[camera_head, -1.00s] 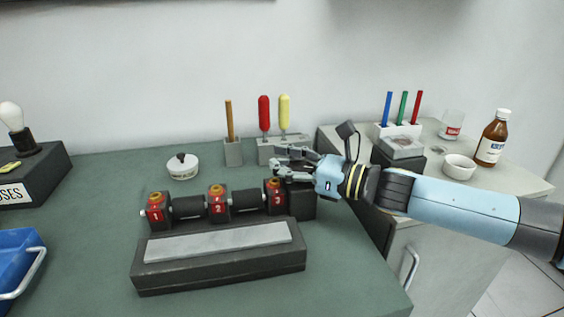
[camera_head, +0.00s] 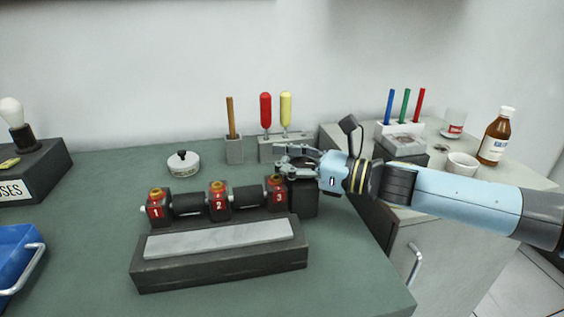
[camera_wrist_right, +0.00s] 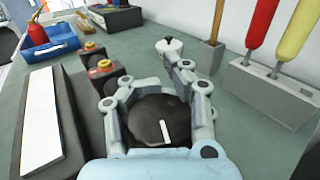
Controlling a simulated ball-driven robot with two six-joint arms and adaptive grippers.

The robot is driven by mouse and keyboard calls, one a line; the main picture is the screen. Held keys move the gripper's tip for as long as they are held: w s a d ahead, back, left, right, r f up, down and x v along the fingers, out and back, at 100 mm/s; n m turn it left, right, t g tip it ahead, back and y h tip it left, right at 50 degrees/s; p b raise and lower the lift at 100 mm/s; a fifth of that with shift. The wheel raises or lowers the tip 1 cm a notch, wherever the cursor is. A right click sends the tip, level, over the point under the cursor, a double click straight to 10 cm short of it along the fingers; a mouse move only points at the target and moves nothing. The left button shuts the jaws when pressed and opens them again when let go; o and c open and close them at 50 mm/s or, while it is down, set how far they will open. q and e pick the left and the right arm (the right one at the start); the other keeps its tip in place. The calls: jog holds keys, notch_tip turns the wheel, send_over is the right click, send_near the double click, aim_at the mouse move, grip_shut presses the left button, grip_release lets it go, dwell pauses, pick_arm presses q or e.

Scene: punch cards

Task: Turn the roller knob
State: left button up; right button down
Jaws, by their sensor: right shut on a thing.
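A dark round knob (camera_wrist_right: 150,115) with a white line on its top sits between the fingers of my right gripper (camera_wrist_right: 158,98) in the right wrist view. The gripper is shut on its sides. In the head view my right gripper (camera_head: 286,160) reaches in from the right, over the black block at the right end of a row of red numbered blocks (camera_head: 219,203) with black rollers (camera_head: 188,203) between them. The knob is mostly hidden there by the fingers. My left gripper is not in view.
A grey bar on a black base (camera_head: 220,268) lies in front of the rollers. Behind stand a holder with red and yellow handles (camera_head: 286,149), a brown stick in a block (camera_head: 233,152) and a white lidded pot (camera_head: 183,164). A blue tray (camera_head: 22,268) is at left.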

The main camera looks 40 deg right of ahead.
aim_at(285, 183)
jog(key=n+g+y+b, duration=0.3)
jog(key=b, duration=0.2)
jog(key=s+a+n+g+y+b, duration=0.1)
jog(key=n+g+y+b, duration=0.1)
jog(key=b, duration=0.3)
jog(key=s+n+g+y+b, duration=0.1)
jog(key=n+g+y+b, duration=0.2)
jog(key=g+y+b, duration=0.1)
jog(key=shift+a+f+n+g+b, duration=0.3)
jog(key=shift+a+f+g+b, duration=0.15)
jog(key=shift+b, duration=0.2)
jog(key=shift+s+r+n+g+y+b, duration=0.2)
jog(key=shift+r+n+g+y+b, duration=0.15)
jog(key=shift+g+b, duration=0.35)
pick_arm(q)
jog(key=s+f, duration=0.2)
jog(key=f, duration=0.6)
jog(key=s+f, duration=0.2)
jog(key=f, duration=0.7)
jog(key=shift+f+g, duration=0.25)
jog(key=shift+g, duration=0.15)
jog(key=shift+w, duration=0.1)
pick_arm(e)
jog(key=shift+r, duration=0.1)
